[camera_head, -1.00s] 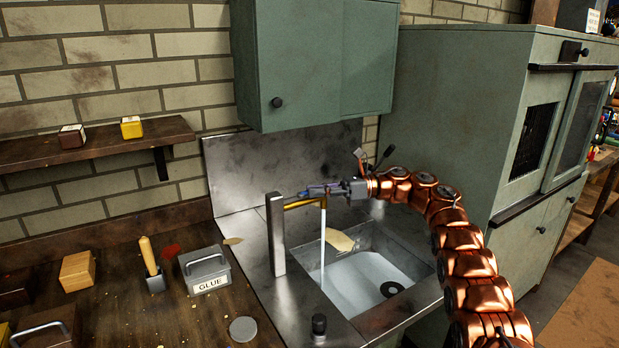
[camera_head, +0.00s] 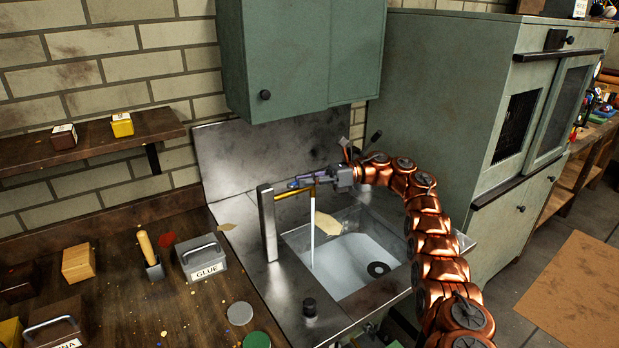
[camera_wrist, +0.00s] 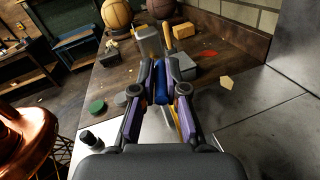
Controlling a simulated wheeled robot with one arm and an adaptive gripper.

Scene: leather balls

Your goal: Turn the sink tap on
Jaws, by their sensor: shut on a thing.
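The sink tap has a grey metal post (camera_head: 268,225) and a brass spout (camera_head: 290,193) reaching right over the sink (camera_head: 350,262). A thin white stream of water (camera_head: 312,235) falls from the spout into the basin. My gripper (camera_head: 300,183) is at the spout's level, just above and along it, right of the post. In the wrist view, my purple fingers (camera_wrist: 161,75) are shut around a blue piece (camera_wrist: 162,88), which looks like the tap's handle. The fingers partly hide the spout.
A grey glue box (camera_head: 205,262), a wood-handled tool (camera_head: 150,255) and a wooden block (camera_head: 78,263) stand on the workbench left of the tap. A green wall cabinet (camera_head: 300,60) hangs above. A black knob (camera_head: 310,307) stands at the sink's front edge.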

